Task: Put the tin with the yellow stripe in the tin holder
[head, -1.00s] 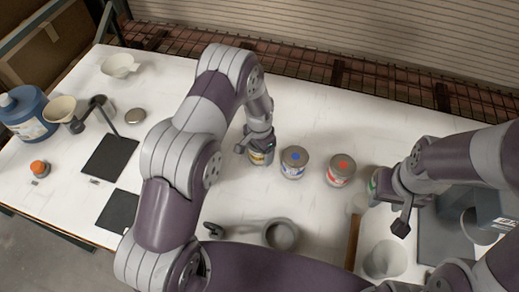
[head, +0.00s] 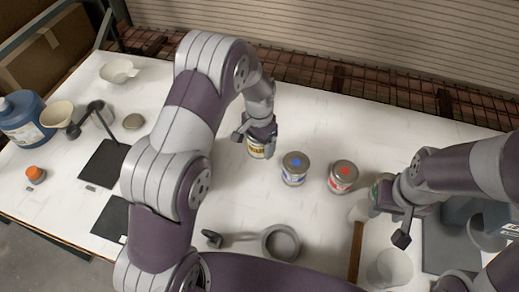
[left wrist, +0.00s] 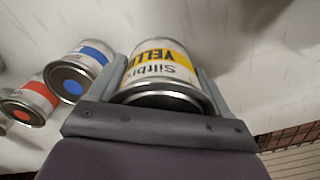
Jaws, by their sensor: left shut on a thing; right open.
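The yellow-striped tin (head: 256,150) is gripped in my left gripper (head: 260,135), left of the blue-marked tin. In the left wrist view the tin (left wrist: 165,70) sits between both fingers, its yellow label showing. It appears a little above the table. A grey ring-shaped piece with a handle (head: 281,243), which looks like the tin holder, lies on the near middle of the table; its ring looks empty. My right gripper (head: 391,197) is open beside a green-marked tin (head: 376,190), partly hiding it; I cannot tell if they touch.
The blue-marked tin (head: 294,169) and the red-marked tin (head: 343,177) stand between my grippers. A wooden-handled tool (head: 355,250) and a pale cup (head: 389,268) are at the near right. Dark pads (head: 103,163), a blue jug (head: 22,118) and bowls are at left.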

